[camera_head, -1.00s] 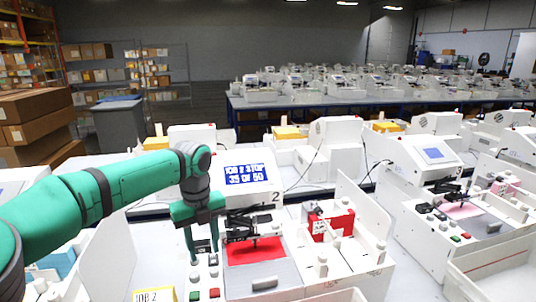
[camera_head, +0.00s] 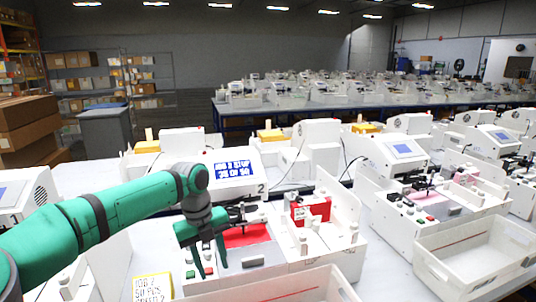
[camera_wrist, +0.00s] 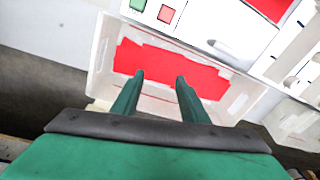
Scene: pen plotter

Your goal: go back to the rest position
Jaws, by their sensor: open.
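My gripper (camera_head: 207,258) is open and empty, hanging over the front left of pen plotter 2, near its red and green buttons. In the wrist view my gripper (camera_wrist: 159,80) has its two fingers apart, above a white tray (camera_wrist: 97,70) with red sheets (camera_wrist: 172,66) in it. The plotter (camera_head: 262,245) has a display (camera_head: 235,170) with text on it and a red sheet (camera_head: 247,235) on its bed. A red stack (camera_head: 311,211) stands in the holder to the right. The tray's rim (camera_head: 330,283) shows at the bottom of the head view.
A yellow-edged job card (camera_head: 152,288) stands left of the tray. A second plotter (camera_head: 432,200) and an empty white bin (camera_head: 475,255) are on the right. More machines fill the tables behind. Boxes (camera_head: 28,125) and a grey bin (camera_head: 103,133) are at the back left.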

